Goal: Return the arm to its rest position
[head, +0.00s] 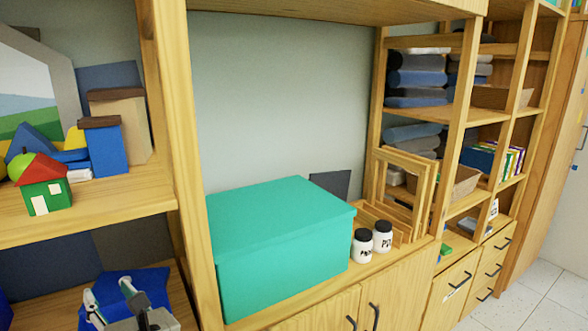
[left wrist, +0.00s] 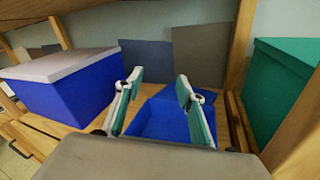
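My left gripper (head: 109,289) shows at the bottom left of the head view, in front of the lower shelf. In the left wrist view its two fingers (left wrist: 158,82) are spread apart, with nothing seen held between them. A blue object (head: 150,285), perhaps an open box, lies on that shelf just beyond the fingers. It also shows between and behind them in the left wrist view (left wrist: 165,115). I cannot tell whether the fingers touch it. My right gripper is in neither view.
A wooden upright (head: 180,150) stands right of the gripper. A large green box (head: 285,235) and two white jars (head: 362,246) stand beyond it. Toy blocks (head: 105,145) fill the shelf above. A blue box with a pale lid (left wrist: 65,95) is left in the wrist view.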

